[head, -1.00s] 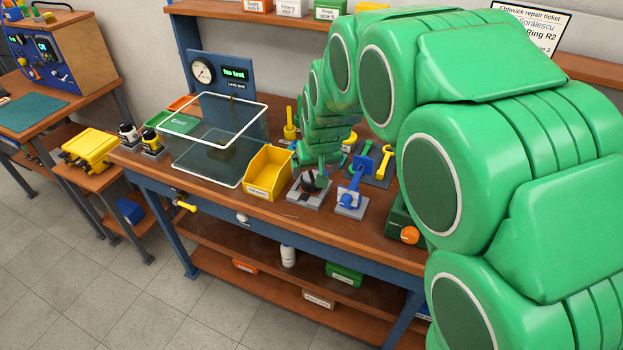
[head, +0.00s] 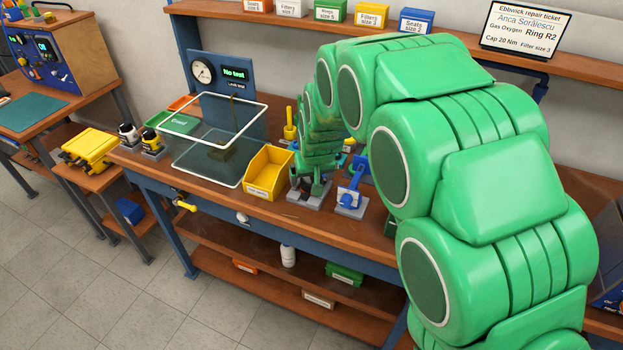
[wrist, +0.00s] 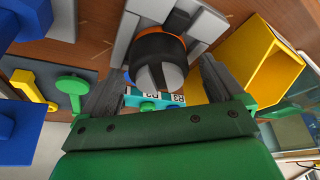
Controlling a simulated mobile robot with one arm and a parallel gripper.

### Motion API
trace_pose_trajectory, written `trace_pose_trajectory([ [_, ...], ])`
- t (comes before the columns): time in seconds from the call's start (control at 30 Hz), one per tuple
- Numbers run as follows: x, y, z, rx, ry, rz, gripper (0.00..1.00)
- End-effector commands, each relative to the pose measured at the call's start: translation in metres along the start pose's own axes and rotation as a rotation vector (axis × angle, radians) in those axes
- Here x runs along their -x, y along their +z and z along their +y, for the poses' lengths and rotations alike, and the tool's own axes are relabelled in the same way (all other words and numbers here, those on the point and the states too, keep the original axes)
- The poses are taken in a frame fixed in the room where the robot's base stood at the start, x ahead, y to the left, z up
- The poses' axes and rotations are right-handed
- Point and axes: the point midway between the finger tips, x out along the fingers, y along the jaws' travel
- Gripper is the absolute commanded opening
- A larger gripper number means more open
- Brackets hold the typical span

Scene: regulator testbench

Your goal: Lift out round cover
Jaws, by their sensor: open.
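In the wrist view a dark round part (wrist: 158,52) with an orange edge and a notched grey top sits on a light grey fixture (wrist: 118,40). It looks like the round cover. My gripper (wrist: 160,85) is open, with one dark finger on each side of the round part. I cannot tell whether the fingers touch it. In the head view my gripper (head: 312,180) is low over the grey fixture (head: 308,198) on the bench, and my arm hides most of the round part.
A yellow bin (head: 268,172) stands just left of the fixture, and a blue clamp-like tool (head: 350,195) stands close on the right. A clear box (head: 215,150) is further left. In the wrist view a turquoise strip (wrist: 150,100) marked R2 and R3 lies behind the round part.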

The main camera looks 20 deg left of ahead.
Motion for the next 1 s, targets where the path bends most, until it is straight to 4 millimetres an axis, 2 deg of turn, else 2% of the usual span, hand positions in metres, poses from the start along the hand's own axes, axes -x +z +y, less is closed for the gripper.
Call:
trace_pose_trajectory([
  [0.07,0.000,0.000,0.000,0.000,0.000,0.000,0.95],
  [0.47,0.000,0.000,0.000,0.000,0.000,0.001,0.34],
  [0.77,0.003,-0.001,0.000,0.000,0.000,0.002,0.34],
  [1.0,0.028,-0.012,0.000,0.000,0.000,0.003,0.34],
])
